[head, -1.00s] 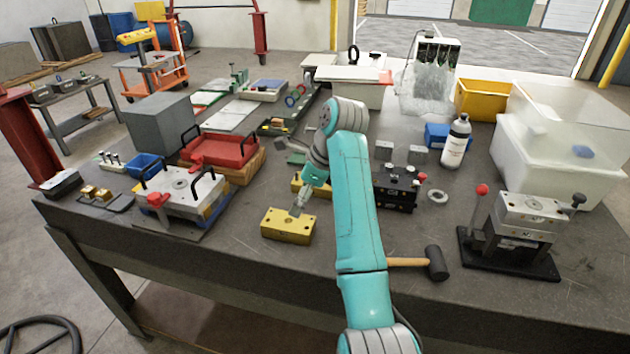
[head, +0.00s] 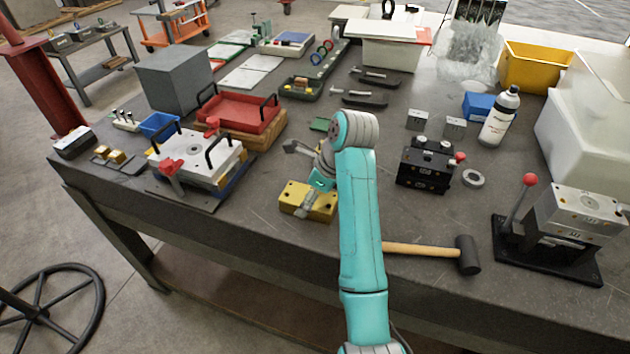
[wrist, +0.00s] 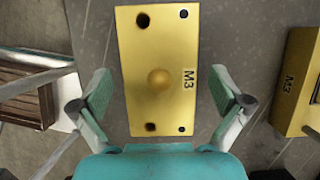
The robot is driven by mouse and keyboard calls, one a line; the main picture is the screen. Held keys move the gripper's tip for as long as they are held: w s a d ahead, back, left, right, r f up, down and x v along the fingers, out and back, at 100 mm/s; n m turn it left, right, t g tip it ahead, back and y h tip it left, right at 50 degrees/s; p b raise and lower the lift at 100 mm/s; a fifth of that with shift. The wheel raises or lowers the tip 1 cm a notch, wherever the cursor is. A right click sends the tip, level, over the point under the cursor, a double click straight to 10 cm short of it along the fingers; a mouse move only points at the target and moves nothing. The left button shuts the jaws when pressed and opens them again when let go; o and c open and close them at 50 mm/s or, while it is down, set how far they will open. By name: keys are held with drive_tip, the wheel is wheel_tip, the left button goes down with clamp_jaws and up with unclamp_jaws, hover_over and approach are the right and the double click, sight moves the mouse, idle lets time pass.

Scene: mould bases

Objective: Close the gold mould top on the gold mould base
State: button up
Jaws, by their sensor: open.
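A gold mould block (head: 296,196) lies on the near part of the bench in the head view. In the wrist view the same gold block (wrist: 160,50) shows its face, with a round dome or hollow at the middle, corner holes and an M3 mark. My gripper (wrist: 160,112) is open, its fingers on either side of that block's lower part, with gaps showing. A second gold block (wrist: 300,80), also marked M3, shows at the right edge of the wrist view. My arm seems to hide it in the head view. I cannot tell which block is top or base.
A mallet (head: 430,252) lies right of my arm. A black fixture (head: 426,168) stands behind it, and a lever press (head: 565,228) stands far right. A white mould plate (head: 195,153) and a red tray (head: 240,112) lie left. The bench in front of the gold block is bare.

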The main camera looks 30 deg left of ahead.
drive_tip(key=shift+a+f, duration=0.1)
drive_tip(key=shift+f, duration=0.1)
drive_tip(key=c, duration=1.9)
drive_tip(key=o, duration=1.9)
